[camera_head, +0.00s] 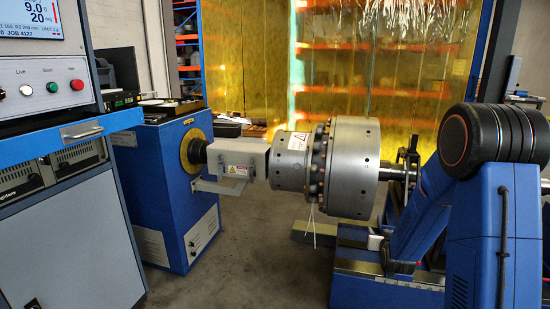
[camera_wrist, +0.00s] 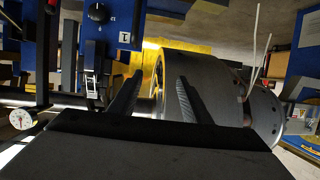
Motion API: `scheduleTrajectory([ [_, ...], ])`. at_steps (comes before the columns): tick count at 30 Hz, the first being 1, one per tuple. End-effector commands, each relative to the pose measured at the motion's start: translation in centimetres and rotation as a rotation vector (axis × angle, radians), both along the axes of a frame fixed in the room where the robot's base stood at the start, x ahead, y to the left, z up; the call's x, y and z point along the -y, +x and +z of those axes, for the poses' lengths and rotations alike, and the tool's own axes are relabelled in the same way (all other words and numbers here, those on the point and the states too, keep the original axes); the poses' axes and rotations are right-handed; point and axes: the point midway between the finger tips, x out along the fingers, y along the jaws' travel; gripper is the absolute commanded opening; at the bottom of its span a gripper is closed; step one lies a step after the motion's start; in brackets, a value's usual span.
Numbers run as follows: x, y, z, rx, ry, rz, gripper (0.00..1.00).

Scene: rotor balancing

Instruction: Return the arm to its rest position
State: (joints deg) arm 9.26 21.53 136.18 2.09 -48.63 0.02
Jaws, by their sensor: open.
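My gripper (camera_wrist: 160,77) shows in the wrist view as two dark ribbed fingers, apart, with nothing between them. The large grey metal rotor (camera_head: 352,165) lies horizontally in the balancing machine in the head view. In the wrist view the rotor (camera_wrist: 212,88) is beyond the fingers, and the right finger overlaps it. I cannot tell the distance between fingers and rotor. The gripper cannot be made out in the head view.
A blue drive stand (camera_head: 165,190) holds the rotor's left end. A control cabinet with screen (camera_head: 35,25) stands at the left. Shelves (camera_head: 345,70) stand behind a yellow curtain. A dial gauge (camera_wrist: 22,119) is at the wrist view's left. Grey floor (camera_head: 250,260) is open in front.

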Motion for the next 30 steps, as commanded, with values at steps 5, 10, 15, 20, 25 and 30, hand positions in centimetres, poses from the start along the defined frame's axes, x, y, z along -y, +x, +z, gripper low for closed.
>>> scheduleTrajectory([
  [5,-1.8,-2.4,3.6,-0.073,0.015,0.024,0.44],
  [10,-3.4,-5.4,6.2,-0.152,0.029,0.045,0.44],
  [15,-5.1,-9.0,8.7,-0.229,0.040,0.066,0.44],
  [20,-6.4,-12.9,10.7,-0.303,0.049,0.085,0.44],
  [25,-7.9,-17.5,12.5,-0.381,0.056,0.105,0.44],
  [30,-9.1,-22.5,14.0,-0.460,0.061,0.124,0.44],
])
